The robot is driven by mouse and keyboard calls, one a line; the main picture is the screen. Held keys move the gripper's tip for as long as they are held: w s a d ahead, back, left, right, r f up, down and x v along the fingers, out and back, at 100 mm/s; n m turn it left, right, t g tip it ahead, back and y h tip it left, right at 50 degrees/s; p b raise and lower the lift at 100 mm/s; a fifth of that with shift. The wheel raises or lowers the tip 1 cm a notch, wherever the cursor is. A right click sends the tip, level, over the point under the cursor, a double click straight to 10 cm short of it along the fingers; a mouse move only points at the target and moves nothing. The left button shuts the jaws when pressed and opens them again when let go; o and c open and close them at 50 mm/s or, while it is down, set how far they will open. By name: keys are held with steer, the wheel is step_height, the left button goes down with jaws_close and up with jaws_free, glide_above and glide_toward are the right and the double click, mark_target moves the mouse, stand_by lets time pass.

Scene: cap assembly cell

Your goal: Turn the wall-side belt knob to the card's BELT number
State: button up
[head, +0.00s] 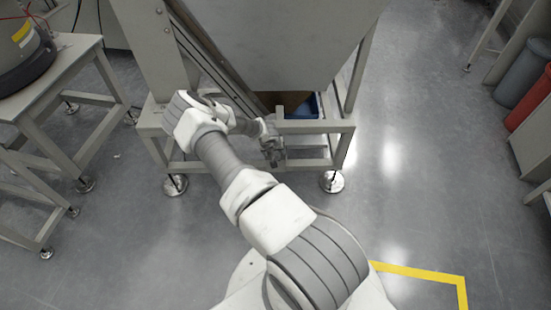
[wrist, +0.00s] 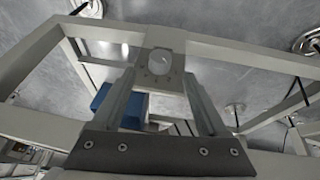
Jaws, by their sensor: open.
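A round pale knob (wrist: 160,61) sits on a small light plate with faint marks, fixed to the grey frame, in the wrist view. I cannot tell which number it points at. My gripper (wrist: 160,80) is open, its two fingers on either side of the plate's lower part in the picture, with the knob seen between and just beyond the tips. I cannot tell whether they touch anything. In the head view my gripper (head: 272,157) is small, at the front of the machine's frame, and the knob cannot be made out there. No card with a BELT number can be made out.
A grey hopper (head: 275,40) and a sloping conveyor (head: 215,65) stand above the frame (head: 320,126). A blue bin (head: 302,106) is inside it. A table (head: 55,70) stands at left, grey and red bins at far right. The floor to the right is clear.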

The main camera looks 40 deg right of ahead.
mark_target(276, 155)
steer(key=b+x, duration=0.1)
steer(key=x, duration=0.5)
steer(key=shift+w+f+b, duration=0.1)
steer(key=shift+b, duration=0.3)
steer(key=shift+c, duration=0.4)
jaws_close()
